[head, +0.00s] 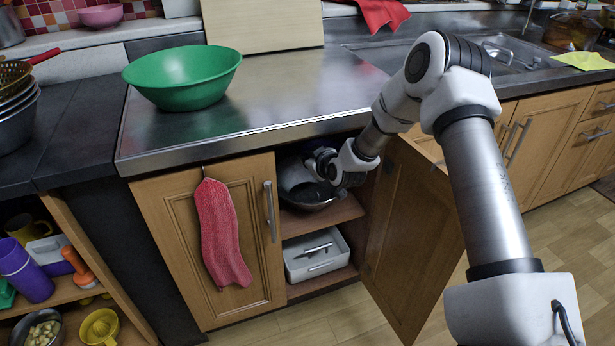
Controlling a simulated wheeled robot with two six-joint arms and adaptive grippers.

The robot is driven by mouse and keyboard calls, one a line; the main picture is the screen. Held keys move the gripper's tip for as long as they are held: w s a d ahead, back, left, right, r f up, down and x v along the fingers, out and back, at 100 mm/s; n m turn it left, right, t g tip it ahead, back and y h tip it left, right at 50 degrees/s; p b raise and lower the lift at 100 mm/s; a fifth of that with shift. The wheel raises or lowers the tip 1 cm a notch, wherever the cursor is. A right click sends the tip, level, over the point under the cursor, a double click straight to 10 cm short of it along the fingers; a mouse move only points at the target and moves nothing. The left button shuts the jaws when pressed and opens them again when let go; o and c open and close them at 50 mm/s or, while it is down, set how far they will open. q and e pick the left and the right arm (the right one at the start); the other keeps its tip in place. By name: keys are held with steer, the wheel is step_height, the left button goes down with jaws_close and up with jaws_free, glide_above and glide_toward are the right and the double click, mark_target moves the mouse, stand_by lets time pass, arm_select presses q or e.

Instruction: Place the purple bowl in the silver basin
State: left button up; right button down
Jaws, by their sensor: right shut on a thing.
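A pinkish-purple bowl (100,15) sits on the back ledge at the far upper left. A silver metal basin (298,178) with a dark lower rim is on the upper shelf of the open cabinet, partly hidden by my right gripper. My right gripper (328,168) reaches into the cabinet and is shut at the basin's right side; the exact contact is hard to see. My left gripper is not in view.
The right cabinet door (412,235) stands open beside my right arm. A green bowl (183,78) stands on the steel counter (270,100). A red cloth (220,232) hangs on the closed left door. A white container (317,255) is on the lower shelf.

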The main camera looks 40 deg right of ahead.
step_height(320, 180, down, 9)
steer(key=b, duration=0.2)
steer(key=shift+f+b, duration=0.2)
steer(key=shift+b, duration=0.15)
steer(key=shift+f, duration=0.25)
steer(key=c, duration=1.3)
jaws_free()
steer(key=shift+o, duration=0.3)
steer(key=shift+r, duration=0.15)
